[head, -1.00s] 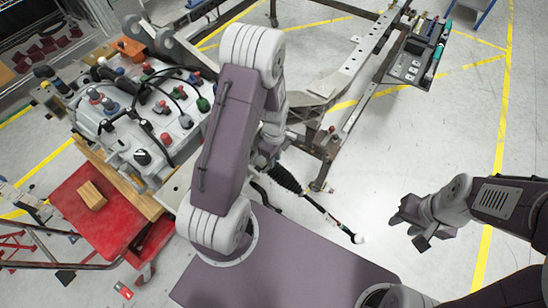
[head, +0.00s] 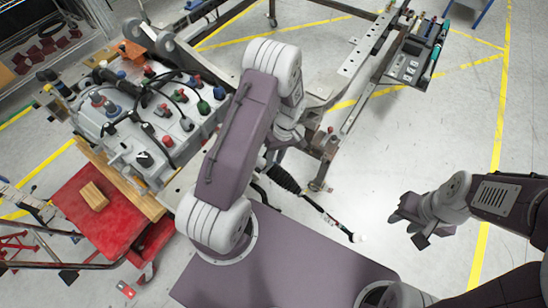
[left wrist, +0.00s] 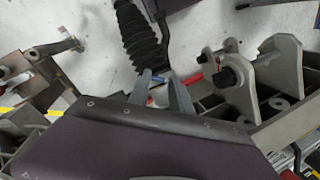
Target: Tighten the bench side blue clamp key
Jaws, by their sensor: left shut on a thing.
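My left gripper (left wrist: 160,79) shows in the left wrist view, with its two grey fingers close about a small blue piece, the blue clamp key (left wrist: 157,82). Only a little of this key shows between the fingers. A red piece (left wrist: 192,78) lies just right of the fingers. In the head view my left arm hides the left gripper and the key. My right gripper (head: 411,226) is at the right over bare floor, its fingers apart and empty.
A metal chassis frame (head: 352,60) runs across the upper middle. A black rubber boot on a rod (head: 284,179) lies close to my left wrist, and also shows in the left wrist view (left wrist: 136,38). An engine (head: 150,125) stands left, beside a red cart (head: 88,215).

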